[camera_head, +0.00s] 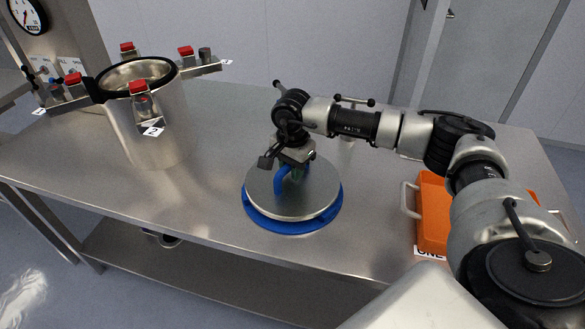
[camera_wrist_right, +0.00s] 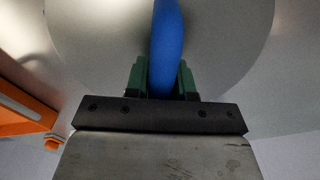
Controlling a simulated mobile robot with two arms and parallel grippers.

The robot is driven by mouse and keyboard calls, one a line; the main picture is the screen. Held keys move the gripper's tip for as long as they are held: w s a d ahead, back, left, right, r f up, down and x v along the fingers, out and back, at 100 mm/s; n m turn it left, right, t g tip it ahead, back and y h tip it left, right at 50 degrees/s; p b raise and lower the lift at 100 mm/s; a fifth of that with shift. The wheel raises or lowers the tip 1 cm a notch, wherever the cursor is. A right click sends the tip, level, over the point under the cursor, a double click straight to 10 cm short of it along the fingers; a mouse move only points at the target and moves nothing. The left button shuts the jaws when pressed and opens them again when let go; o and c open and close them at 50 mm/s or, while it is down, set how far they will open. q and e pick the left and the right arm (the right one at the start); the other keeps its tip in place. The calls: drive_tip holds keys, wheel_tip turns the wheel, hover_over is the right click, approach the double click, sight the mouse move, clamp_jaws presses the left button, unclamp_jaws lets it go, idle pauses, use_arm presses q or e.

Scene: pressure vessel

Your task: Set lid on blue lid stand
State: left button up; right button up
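The round steel lid (camera_head: 305,196) with a blue handle (camera_head: 281,180) lies flat over the blue lid stand (camera_head: 262,219), whose rim shows around the lid's front and sides. My right gripper (camera_head: 291,172) is at the handle from above. In the right wrist view the green fingers (camera_wrist_right: 162,78) sit on both sides of the blue handle (camera_wrist_right: 167,45), closed on it, with the lid (camera_wrist_right: 105,35) behind. Whether the lid bears fully on the stand is hard to tell. My left gripper is not in view.
The open steel vessel (camera_head: 150,115) with red-topped clamps (camera_head: 140,88) stands at the left of the steel table (camera_head: 225,125). An orange case (camera_head: 434,210) lies at the right, near my right arm. The table behind the lid is mostly clear.

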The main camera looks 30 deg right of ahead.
drive_tip(key=o, duration=0.4)
drive_tip(key=shift+s+r, duration=0.1)
drive_tip(key=shift+r, duration=0.1)
drive_tip(key=shift+o, duration=0.2)
drive_tip(key=shift+f, duration=0.35)
wheel_tip(320, 180, up, 11)
drive_tip(key=shift+r+b, duration=0.15)
drive_tip(key=shift+b, duration=0.25)
